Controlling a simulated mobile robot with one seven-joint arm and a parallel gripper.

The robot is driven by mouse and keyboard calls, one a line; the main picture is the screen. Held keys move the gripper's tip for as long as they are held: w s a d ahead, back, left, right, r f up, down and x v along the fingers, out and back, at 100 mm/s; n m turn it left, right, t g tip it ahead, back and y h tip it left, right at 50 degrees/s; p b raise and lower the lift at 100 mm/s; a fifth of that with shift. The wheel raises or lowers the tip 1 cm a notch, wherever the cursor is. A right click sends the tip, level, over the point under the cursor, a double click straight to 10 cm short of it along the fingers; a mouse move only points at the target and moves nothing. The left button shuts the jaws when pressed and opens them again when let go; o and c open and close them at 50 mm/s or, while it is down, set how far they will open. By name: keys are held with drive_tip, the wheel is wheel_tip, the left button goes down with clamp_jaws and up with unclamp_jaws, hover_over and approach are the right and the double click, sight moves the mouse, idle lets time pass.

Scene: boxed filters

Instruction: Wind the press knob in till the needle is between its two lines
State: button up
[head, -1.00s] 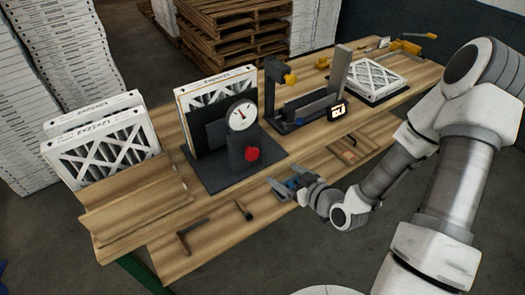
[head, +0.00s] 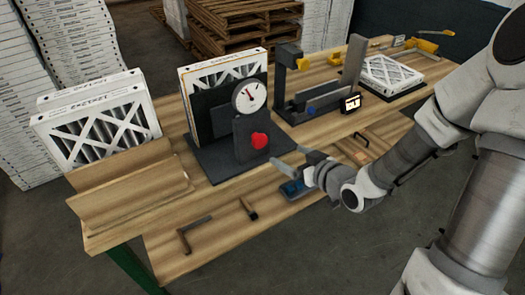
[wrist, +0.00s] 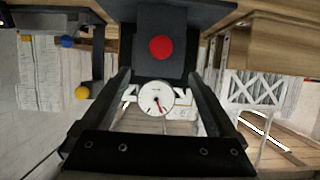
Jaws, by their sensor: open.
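The press (head: 222,170) stands on the bench, its dark plates around a white pleated filter (head: 190,80). Its round white gauge (head: 249,95) faces me, with a dark and red needle; its two lines are too small to make out. The red knob (head: 259,141) sits below the gauge on the dark front block. My gripper (head: 287,160) is open and empty, just right of and in front of the knob, apart from it. In the wrist view the knob (wrist: 161,48) lies ahead between the open fingers (wrist: 157,75), with the gauge (wrist: 157,98) below it.
Boxed filters (head: 95,125) stand at the left behind a wooden trough (head: 130,190). A dark fixture (head: 318,105) with a small display (head: 350,103) stands right of the press. A lower shelf (head: 205,235) holds tools and a blue item (head: 296,187).

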sight(261, 143)
drive_tip(key=shift+a+f+b, duration=0.2)
drive_tip(key=shift+f+b, duration=0.2)
drive_tip(key=shift+b, duration=0.5)
drive_tip(key=x, duration=1.4)
drive_tip(key=shift+w+a+r, duration=0.1)
drive_tip(key=shift+w+a, duration=0.05)
drive_tip(key=shift+w, duration=0.1)
drive_tip(key=c, duration=1.4)
